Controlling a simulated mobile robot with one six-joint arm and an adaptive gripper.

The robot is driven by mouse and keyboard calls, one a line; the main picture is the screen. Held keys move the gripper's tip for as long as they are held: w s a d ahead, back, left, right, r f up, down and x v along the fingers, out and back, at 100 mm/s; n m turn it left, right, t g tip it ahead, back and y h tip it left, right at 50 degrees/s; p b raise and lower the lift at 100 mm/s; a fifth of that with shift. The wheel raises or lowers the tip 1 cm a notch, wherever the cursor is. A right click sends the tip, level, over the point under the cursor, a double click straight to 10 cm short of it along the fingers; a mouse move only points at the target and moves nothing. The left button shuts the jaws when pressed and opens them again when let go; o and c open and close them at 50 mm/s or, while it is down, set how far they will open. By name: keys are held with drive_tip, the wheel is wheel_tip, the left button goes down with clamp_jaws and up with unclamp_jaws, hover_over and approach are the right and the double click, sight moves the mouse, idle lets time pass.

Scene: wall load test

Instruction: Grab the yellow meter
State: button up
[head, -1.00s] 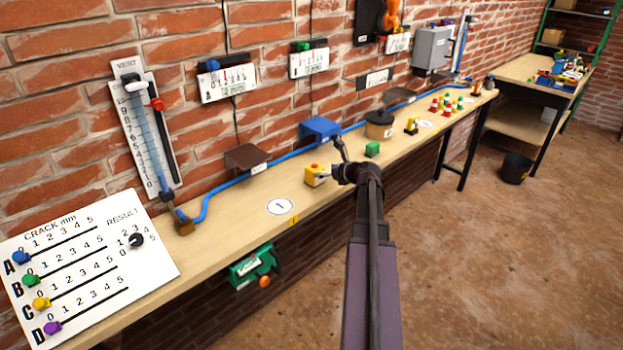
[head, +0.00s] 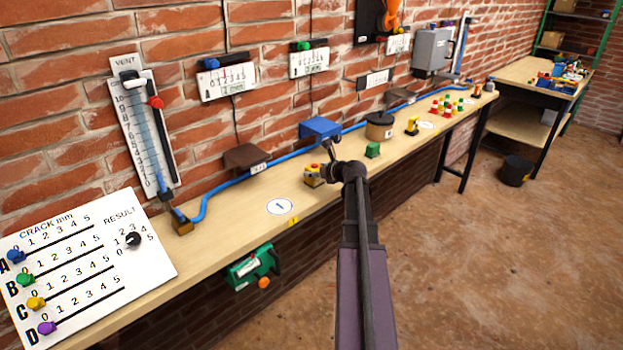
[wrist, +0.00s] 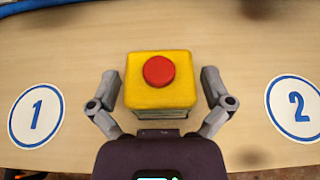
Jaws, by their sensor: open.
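The yellow meter, a yellow box with a round red button on top, stands on the wooden shelf. It fills the middle of the wrist view (wrist: 160,92) and shows small in the head view (head: 313,176), partly covered by my gripper. My gripper (wrist: 161,95) is open, with one finger on the left of the meter and one on the right. Small gaps show between the fingers and its sides, and the palm is close to its near face. In the head view my gripper (head: 322,174) is at the meter.
Round labels 1 (wrist: 36,117) and 2 (wrist: 298,108) lie flat on either side. A blue hose (head: 232,186) runs along the back of the shelf. A green block (head: 372,150) and a blue bracket (head: 320,128) are nearby. Shelf left of the meter is mostly clear.

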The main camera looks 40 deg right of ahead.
idle(0.3)
drive_tip(key=c, duration=1.1)
drive_tip(key=shift+c, duration=0.2)
drive_tip(key=shift+r, duration=0.15)
wheel_tip(320, 180, up, 4)
drive_tip(key=p, duration=0.4)
drive_tip(key=shift+f, duration=0.2)
drive_tip(key=s+r+p, duration=0.1)
drive_tip(key=s, duration=1.5)
drive_tip(key=shift+d, duration=0.1)
